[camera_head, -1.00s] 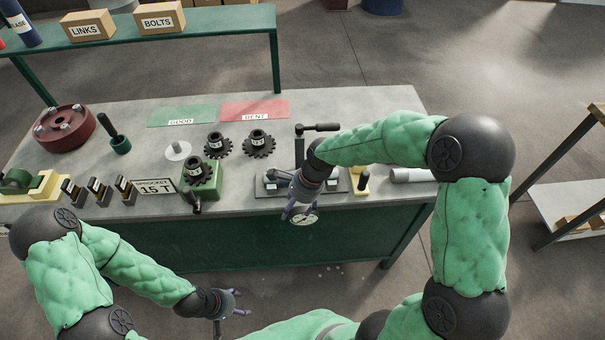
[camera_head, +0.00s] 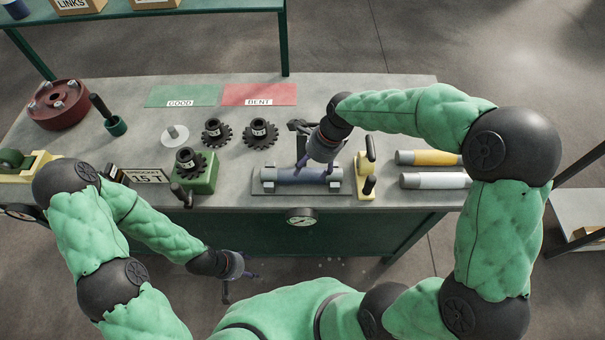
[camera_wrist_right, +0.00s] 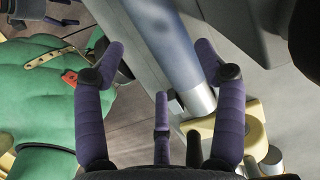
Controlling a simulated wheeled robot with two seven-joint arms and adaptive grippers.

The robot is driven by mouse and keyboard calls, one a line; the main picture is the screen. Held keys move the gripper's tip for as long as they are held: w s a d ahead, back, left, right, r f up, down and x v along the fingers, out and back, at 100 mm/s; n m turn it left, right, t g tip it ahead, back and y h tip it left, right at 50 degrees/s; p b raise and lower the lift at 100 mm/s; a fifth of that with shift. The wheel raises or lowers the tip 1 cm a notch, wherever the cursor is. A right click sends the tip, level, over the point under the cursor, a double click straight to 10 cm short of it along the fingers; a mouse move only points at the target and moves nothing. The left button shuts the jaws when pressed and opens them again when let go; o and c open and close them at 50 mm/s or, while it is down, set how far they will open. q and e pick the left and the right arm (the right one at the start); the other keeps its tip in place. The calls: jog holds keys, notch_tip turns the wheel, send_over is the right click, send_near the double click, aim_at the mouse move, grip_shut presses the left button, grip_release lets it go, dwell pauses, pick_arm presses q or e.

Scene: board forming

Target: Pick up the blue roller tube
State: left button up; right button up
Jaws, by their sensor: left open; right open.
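The blue roller tube (camera_head: 290,174) lies across a grey fixture (camera_head: 262,191) near the bench's front edge, with pale ends resting in its holders. In the right wrist view the tube (camera_wrist_right: 165,45) runs diagonally between my spread fingers. My right gripper (camera_head: 317,172) is open just above the tube's right half, with fingers on either side of it; whether they touch it I cannot tell. The gripper covers part of the tube in the head view. My left gripper (camera_head: 245,279) is open and empty, in front of the bench, away from the tube.
A yellow tube (camera_head: 430,158) and a white tube (camera_head: 435,181) lie further right. Sprockets and a green block (camera_head: 205,183) are on the left. A dial gauge (camera_head: 301,217) is at the front edge.

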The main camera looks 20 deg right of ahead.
aim_at(303, 175)
jog(key=x, duration=0.2)
jog(key=b+x, duration=0.2)
jog(key=x, duration=0.1)
jog(key=shift+w+a+f, duration=0.1)
jog(key=shift+a+f, duration=0.15)
jog(key=shift+a, duration=0.15)
jog(key=shift+r, duration=0.1)
jog(key=c, duration=1.3)
jog(key=shift+c, duration=0.2)
jog(key=shift+r, duration=0.15)
